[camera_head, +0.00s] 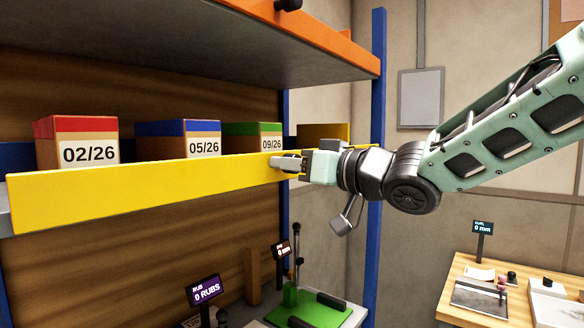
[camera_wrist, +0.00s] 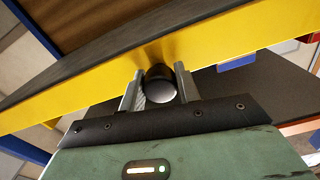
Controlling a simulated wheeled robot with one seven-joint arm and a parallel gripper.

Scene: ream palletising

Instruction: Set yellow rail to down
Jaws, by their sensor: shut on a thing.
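The yellow rail (camera_head: 130,188) runs along the front edge of the shelf, in front of the boxes, and stands up across their lower parts. My gripper (camera_head: 280,162) is at the right part of the rail in the head view. In the wrist view, my gripper (camera_wrist: 160,88) is shut on a dark round knob (camera_wrist: 160,78) with a pale end, which sits against the face of the yellow rail (camera_wrist: 222,40).
Behind the rail stand a red-topped box (camera_head: 77,140), a blue-topped box (camera_head: 178,138), a green-topped box (camera_head: 252,132) and a yellow box (camera_head: 322,131). An orange-edged shelf (camera_head: 330,40) hangs above. A blue post (camera_head: 377,90) stands at right. Below are a green mat (camera_head: 308,308) and a side table (camera_head: 455,280).

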